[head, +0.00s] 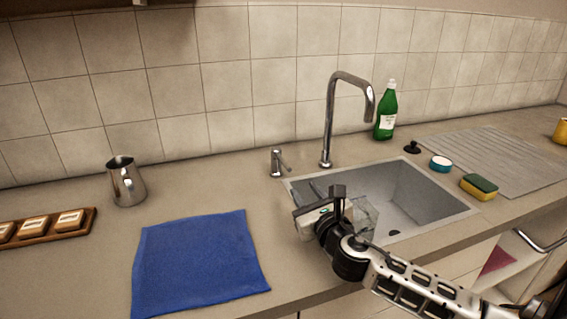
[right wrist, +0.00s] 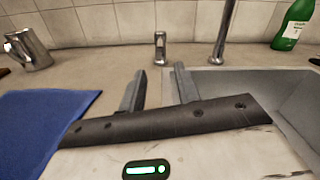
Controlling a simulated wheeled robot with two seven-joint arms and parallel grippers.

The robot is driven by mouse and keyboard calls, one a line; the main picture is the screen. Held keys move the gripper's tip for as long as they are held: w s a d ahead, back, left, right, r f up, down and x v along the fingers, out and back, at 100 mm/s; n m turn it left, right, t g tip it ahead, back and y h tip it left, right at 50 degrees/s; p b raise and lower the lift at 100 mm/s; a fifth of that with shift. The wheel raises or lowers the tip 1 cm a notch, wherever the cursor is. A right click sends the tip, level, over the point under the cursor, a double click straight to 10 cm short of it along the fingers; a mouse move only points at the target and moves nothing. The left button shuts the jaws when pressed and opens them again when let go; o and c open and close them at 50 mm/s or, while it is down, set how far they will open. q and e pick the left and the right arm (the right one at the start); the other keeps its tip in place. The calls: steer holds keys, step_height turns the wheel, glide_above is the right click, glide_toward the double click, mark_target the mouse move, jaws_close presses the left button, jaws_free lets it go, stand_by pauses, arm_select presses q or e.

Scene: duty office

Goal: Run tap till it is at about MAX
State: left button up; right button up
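The chrome tap (head: 329,125) stands behind the sink (head: 425,190), its spout bent over the basin. No water stream shows. A separate chrome lever (head: 278,162) stands left of the tap on the counter; it also shows in the right wrist view (right wrist: 160,48). A clear container (head: 365,216) is partly visible in the sink behind my right arm; its marks and any water level cannot be made out. My right gripper (head: 320,202) is over the sink's front left corner. In the right wrist view its fingers (right wrist: 159,90) are apart and empty, with the lever beyond them. My left gripper is out of view.
A blue cloth (head: 195,262) and a steel pitcher (head: 126,182) are at left, beside a wooden tray (head: 45,229).

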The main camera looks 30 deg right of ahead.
mark_target(286, 164)
steer(key=x, duration=1.3)
steer(key=shift+f, duration=0.1)
jaws_close()
